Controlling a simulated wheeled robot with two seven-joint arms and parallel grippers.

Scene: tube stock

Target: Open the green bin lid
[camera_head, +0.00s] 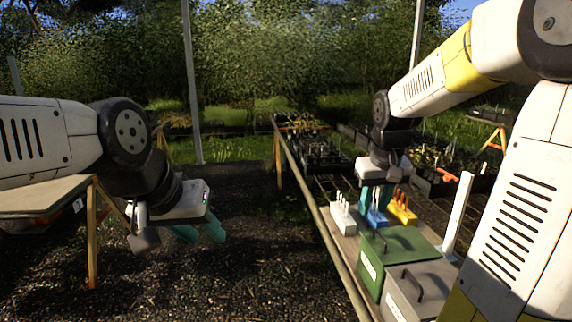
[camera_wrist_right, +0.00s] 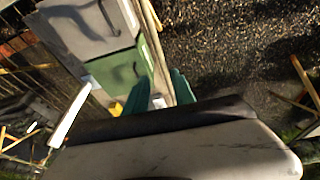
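The green bin (camera_head: 405,243) stands on the bench between the racks and a grey bin; its lid looks shut, with a dark handle (camera_head: 380,241) on top. It also shows in the right wrist view (camera_wrist_right: 122,66), beyond the fingertips. My right gripper (camera_head: 376,197) is above the racks behind the green bin, pointing down, apart from the handle. Its teal fingers stand apart in the right wrist view (camera_wrist_right: 160,88), with no object held. My left gripper (camera_head: 201,234) hangs over the gravel at the left, its teal fingers apart and empty.
The grey bin (camera_head: 428,275) with a dark handle stands in front of the green one. A white upright post (camera_head: 457,215) is at the right. The gravel path is clear.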

